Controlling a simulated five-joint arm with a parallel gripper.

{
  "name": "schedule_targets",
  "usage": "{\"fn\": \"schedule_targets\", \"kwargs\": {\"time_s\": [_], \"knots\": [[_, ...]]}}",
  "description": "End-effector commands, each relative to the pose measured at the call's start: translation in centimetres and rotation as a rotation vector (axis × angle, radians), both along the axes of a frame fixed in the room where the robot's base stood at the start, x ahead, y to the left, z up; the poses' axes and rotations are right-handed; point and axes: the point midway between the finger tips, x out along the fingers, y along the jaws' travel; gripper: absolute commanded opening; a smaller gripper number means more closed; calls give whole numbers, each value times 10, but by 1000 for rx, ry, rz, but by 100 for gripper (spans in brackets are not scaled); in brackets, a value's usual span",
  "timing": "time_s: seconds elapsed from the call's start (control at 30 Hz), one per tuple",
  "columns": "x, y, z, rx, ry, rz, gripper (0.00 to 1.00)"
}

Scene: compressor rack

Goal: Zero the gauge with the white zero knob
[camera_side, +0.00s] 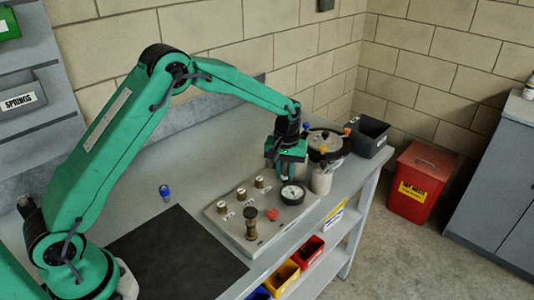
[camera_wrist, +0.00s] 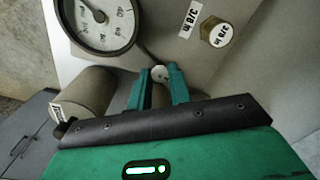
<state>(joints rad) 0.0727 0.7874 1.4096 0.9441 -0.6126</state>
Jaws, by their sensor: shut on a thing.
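The round white-faced gauge (camera_side: 292,194) with a black rim sits on the grey panel (camera_side: 228,235), near its far right end. It shows in part at the top left of the wrist view (camera_wrist: 112,25), with its needle near the cut-off top edge; I cannot read it exactly. The small white zero knob (camera_wrist: 160,73) is between my fingertips in the wrist view, beside the gauge. My gripper (camera_side: 287,178) points down just behind the gauge and is shut on the knob. In the side view the fingers hide the knob.
A grey canister (camera_side: 321,179) stands close to the right of my gripper, with a pot (camera_side: 325,145) behind it. Several fittings, a red knob (camera_side: 272,214) and a brass valve (camera_side: 251,223) rise from the panel. A black mat (camera_side: 178,255) lies left.

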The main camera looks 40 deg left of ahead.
Motion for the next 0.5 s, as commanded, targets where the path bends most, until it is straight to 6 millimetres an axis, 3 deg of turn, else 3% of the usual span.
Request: {"fn": "schedule_targets", "kwargs": {"time_s": [0.5], "knots": [[0,1,1,0,1,-355,0]]}}
